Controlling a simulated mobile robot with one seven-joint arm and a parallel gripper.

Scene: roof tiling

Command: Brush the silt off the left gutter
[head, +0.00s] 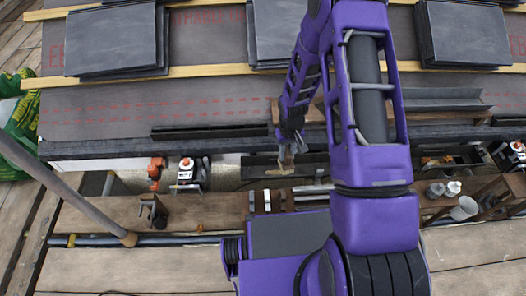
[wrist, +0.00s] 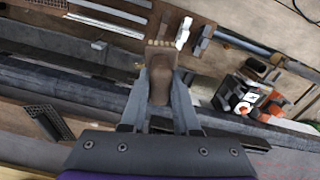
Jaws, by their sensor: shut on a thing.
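My gripper (head: 286,152) reaches down beside the dark eave edge in the head view. In the wrist view my gripper (wrist: 160,100) is shut on a brown wooden brush (wrist: 160,84), with pale bristles at its far end. The brush shows only small below the fingers in the head view (head: 285,170). A long dark gutter-like channel (wrist: 85,88) runs across the wrist view behind the fingers. The brush appears in front of it; I cannot tell whether they touch. Silt cannot be made out. My arm hides part of the eave.
Stacks of slates (head: 115,38) lie on the underlay between wooden battens (head: 215,70). A dark channel piece (head: 210,131) lies near the eave. An orange-handled tool (head: 157,172) and a white-and-red device (head: 186,172) are left of the gripper. A grey pole (head: 60,190) slants at left.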

